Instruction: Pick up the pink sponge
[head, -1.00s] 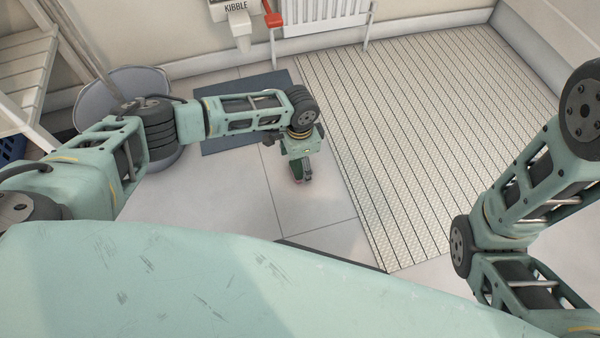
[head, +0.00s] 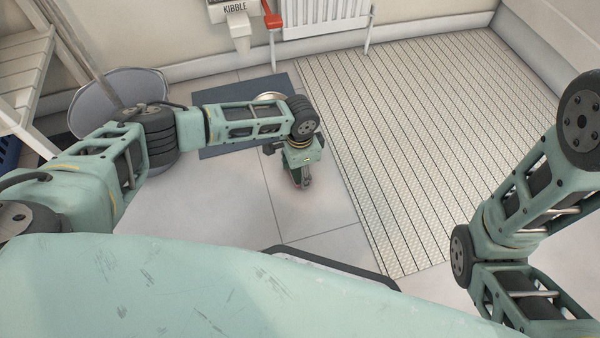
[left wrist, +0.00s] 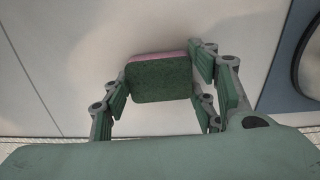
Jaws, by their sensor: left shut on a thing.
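The pink sponge (left wrist: 160,79) shows in the left wrist view with its dark green scouring face towards the camera and a thin pink strip along its top edge. It sits between the fingers of my left gripper (head: 303,182), which is shut on it. In the head view my left gripper points down over the pale tiled floor. The sponge cannot be made out clearly there, and its height above the floor cannot be told. My right gripper is out of view; only links of my right arm show at the right.
A dark blue mat (head: 222,140) with a metal bowl (head: 270,97) lies behind my left arm. A ribbed mat (head: 420,130) covers the floor to the right. A radiator (head: 325,18) is at the back wall.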

